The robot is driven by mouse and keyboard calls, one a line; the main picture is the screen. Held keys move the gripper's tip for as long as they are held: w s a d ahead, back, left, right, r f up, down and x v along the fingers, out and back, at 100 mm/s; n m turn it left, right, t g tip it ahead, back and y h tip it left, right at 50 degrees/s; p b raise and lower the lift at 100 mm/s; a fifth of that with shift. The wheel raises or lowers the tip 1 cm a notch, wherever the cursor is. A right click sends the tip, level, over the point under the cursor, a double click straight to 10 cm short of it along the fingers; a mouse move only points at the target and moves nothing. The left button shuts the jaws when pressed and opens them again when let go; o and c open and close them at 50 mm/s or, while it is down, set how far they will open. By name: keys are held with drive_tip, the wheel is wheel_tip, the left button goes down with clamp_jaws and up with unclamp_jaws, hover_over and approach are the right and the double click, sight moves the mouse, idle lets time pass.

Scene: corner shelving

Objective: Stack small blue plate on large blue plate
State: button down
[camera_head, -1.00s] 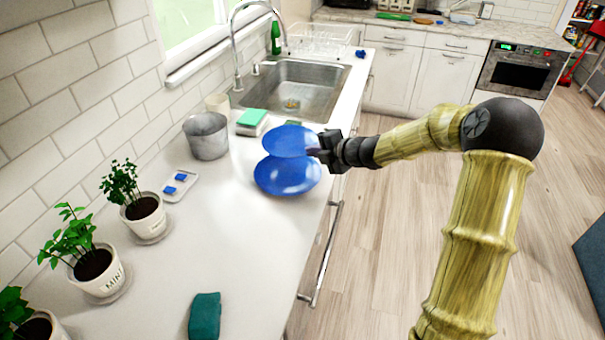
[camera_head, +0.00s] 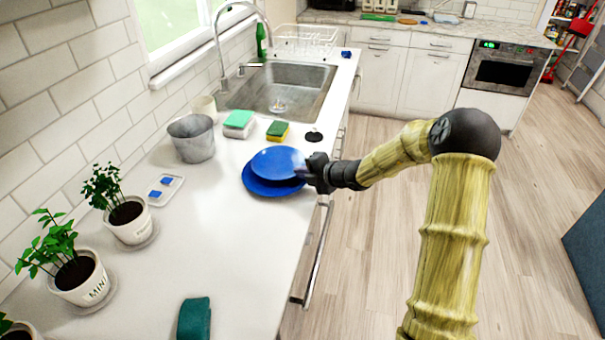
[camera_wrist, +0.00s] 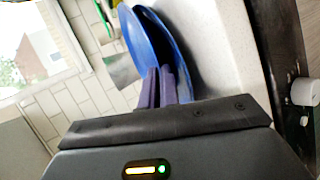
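The small blue plate (camera_head: 277,161) is over the large blue plate (camera_head: 256,186), set slightly toward the back right, and hides much of it. The large plate lies on the white counter near its front edge. My gripper (camera_head: 306,171) is shut on the right rim of the small plate. In the wrist view, the purple fingers (camera_wrist: 161,87) pinch the small plate (camera_wrist: 137,42), and the large plate (camera_wrist: 178,55) shows close beside it. A narrow dark gap shows between the plates there; whether they touch at some point is unclear.
The sink (camera_head: 283,90) is farther back. Potted plants (camera_head: 128,220) line the wall at left. The counter between is clear.

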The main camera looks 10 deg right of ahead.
drive_tip(key=shift+r, duration=0.1)
drive_tip(key=c, duration=2.1)
unclamp_jaws()
drive_tip(key=shift+f, duration=0.25)
drive_tip(key=shift+o, duration=0.8)
drive_tip(key=shift+r, duration=0.15)
drive_tip(key=shift+s+d+r, duration=0.1)
drive_tip(key=shift+r, duration=0.1)
drive_tip(key=p+v, duration=0.1)
drive_tip(key=v, duration=1)
drive_tip(key=shift+s+d, duration=0.25)
drive_tip(key=shift+s, duration=0.05)
